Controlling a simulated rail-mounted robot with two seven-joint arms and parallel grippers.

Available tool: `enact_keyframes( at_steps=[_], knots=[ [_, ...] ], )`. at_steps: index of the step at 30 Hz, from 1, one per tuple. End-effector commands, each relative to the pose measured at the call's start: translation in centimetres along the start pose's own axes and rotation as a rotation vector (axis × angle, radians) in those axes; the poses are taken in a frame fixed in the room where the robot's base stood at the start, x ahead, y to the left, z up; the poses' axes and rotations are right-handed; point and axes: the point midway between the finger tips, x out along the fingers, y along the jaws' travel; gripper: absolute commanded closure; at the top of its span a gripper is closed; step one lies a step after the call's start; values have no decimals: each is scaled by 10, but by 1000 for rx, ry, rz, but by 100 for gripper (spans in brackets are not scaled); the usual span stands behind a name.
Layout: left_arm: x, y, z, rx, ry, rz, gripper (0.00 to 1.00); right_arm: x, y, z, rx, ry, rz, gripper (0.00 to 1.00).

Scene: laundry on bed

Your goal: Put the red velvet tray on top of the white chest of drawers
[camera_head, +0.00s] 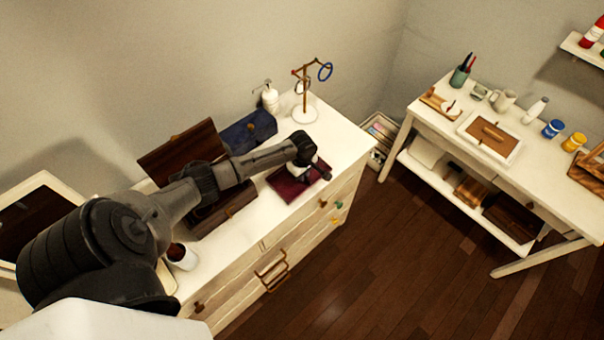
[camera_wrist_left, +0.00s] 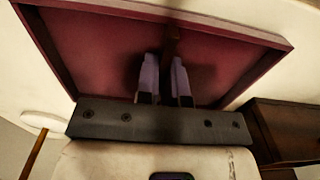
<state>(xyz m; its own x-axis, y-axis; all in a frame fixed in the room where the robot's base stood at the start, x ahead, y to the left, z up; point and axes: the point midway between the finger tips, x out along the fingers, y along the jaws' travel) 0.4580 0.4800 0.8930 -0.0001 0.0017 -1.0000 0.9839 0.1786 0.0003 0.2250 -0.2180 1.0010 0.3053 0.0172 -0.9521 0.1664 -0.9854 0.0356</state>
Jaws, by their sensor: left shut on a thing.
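The red velvet tray (camera_head: 286,186) is at the right part of the white chest of drawers (camera_head: 343,138), near its front edge. I cannot tell whether it rests on the top or hangs just above it. My left gripper (camera_head: 318,172) is over the tray. In the left wrist view the tray (camera_wrist_left: 95,50) spans the upper picture, with its dark red inside and raised rim showing. The fingers (camera_wrist_left: 166,80) are shut around a narrow brown part at the tray's middle. My right gripper is not in view.
On the chest are a blue box (camera_head: 250,130), an open wooden box (camera_head: 182,150), a white pump bottle (camera_head: 270,99), a jewelry stand (camera_head: 304,113) and a white cup (camera_head: 182,258). A white desk (camera_head: 425,112) with several small items stands right, across bare floor (camera_head: 400,245).

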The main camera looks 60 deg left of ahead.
Motion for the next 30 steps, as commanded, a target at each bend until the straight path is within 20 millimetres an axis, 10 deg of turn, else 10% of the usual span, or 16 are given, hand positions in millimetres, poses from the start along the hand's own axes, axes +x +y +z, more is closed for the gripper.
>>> enact_keyframes(
  at_steps=[11, 21, 30],
  knots=[
    [3, 0, 0, 0, 0, 0, 67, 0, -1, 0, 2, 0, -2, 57],
    [-3, 0, 0, 1, 0, 1, 66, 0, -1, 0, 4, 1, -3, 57],
    [-52, 1, 0, 1, 0, 4, 66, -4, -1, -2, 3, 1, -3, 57]
  ],
)
